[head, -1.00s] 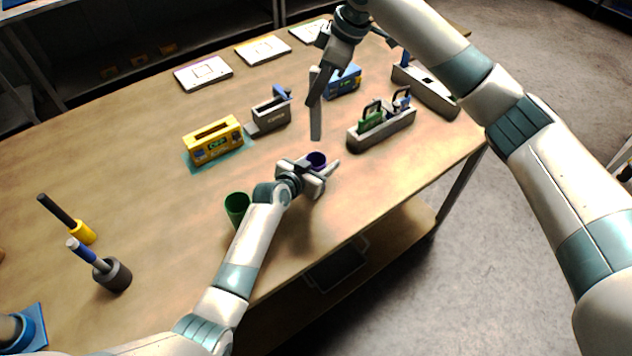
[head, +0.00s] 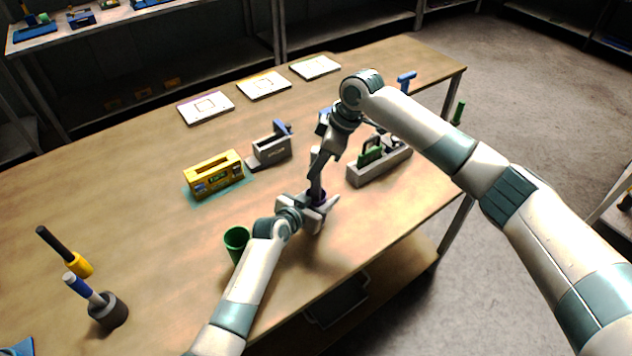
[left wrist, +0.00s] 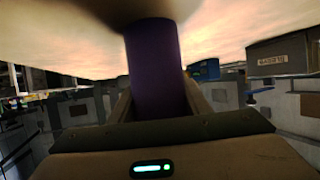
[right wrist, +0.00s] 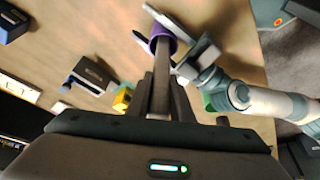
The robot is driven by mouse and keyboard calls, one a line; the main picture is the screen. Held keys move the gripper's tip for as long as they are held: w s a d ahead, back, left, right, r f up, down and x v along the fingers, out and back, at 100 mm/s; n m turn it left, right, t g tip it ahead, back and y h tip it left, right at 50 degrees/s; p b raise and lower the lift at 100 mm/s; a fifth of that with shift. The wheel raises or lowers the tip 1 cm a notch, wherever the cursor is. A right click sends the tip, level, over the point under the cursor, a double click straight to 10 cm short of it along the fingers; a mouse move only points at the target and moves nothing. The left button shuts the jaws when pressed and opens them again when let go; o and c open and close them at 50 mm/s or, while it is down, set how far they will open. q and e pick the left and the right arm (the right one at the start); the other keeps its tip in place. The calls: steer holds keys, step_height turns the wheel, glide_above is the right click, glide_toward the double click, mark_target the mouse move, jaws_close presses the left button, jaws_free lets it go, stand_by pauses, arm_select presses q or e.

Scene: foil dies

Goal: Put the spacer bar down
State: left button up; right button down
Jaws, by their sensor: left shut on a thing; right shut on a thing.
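My left gripper (head: 317,212) is low over the table and shut on a purple cup (head: 319,197). The cup's purple side fills the middle of the left wrist view (left wrist: 155,70). My right gripper (head: 326,160) is above it, shut on the long grey spacer bar (head: 316,180). The bar points down, its lower end at the cup's mouth. In the right wrist view the bar (right wrist: 162,75) runs from the fingers to the purple cup (right wrist: 160,35), and its far end looks inside the rim. How deep it sits is hidden.
A green cup (head: 236,238) stands left of my left gripper. A yellow box (head: 213,180), a grey holder (head: 268,152) and a grey tray (head: 384,167) with a green-handled item stand behind and beside. White cards (head: 206,107) lie at the back. The left table middle is clear.

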mark_target(316, 182)
steer(key=shift+f, duration=0.4)
steer(key=shift+f, duration=2.6)
steer(key=c, duration=1.8)
jaws_free()
steer(key=shift+f, duration=0.15)
steer(key=shift+c, duration=0.2)
steer(key=v, duration=1.2)
